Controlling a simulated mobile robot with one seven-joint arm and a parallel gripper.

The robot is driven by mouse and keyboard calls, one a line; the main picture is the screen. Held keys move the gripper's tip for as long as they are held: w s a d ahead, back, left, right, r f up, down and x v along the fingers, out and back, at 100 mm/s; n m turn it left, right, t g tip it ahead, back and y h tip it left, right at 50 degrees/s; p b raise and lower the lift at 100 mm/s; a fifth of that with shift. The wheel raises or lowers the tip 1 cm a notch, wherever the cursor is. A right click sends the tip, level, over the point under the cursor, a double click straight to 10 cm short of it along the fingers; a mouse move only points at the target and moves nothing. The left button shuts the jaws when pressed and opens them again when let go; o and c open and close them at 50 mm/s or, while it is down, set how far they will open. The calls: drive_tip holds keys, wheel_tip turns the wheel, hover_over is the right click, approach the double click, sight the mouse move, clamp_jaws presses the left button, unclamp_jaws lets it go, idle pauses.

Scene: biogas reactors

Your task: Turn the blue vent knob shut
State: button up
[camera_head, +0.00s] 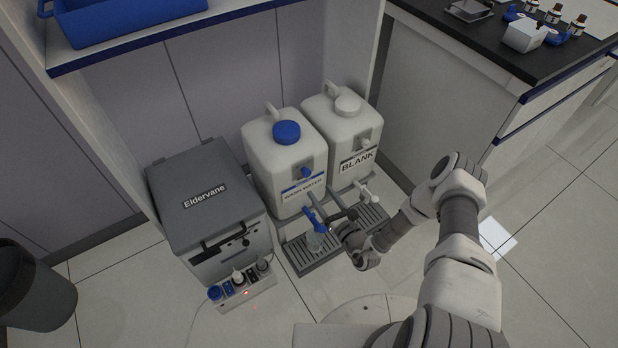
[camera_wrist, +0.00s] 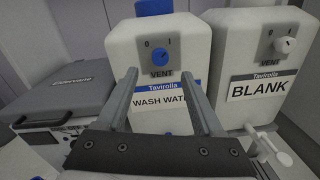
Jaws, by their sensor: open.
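The blue vent knob (camera_wrist: 159,57) is on the front of the white WASH WATER container (camera_wrist: 150,35), above the word VENT, with the marks 0 and 1 over it. Which mark it points to is too small to tell. In the head view the knob (camera_head: 305,172) is on the upper front of the left container (camera_head: 268,160). My gripper (camera_wrist: 157,74) is open and empty, its two fingers pointing at the container. In the wrist picture the knob appears between and slightly above the fingertips. In the head view my gripper (camera_head: 336,220) is low in front of the containers, near the taps.
The BLANK container (camera_head: 340,125) with a white knob stands to the right. A blue-handled tap (camera_head: 315,218) and a clear vessel (camera_head: 315,241) are over the drip tray (camera_head: 318,262). The grey Eldervane box (camera_head: 205,195) is left. A black-topped bench (camera_head: 470,45) is at right.

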sight(308, 174)
drive_tip(key=b+x, duration=0.2)
drive_tip(key=x, duration=0.6)
drive_tip(key=shift+w+a, duration=0.2)
drive_tip(key=shift+w, duration=0.05)
clamp_jaws()
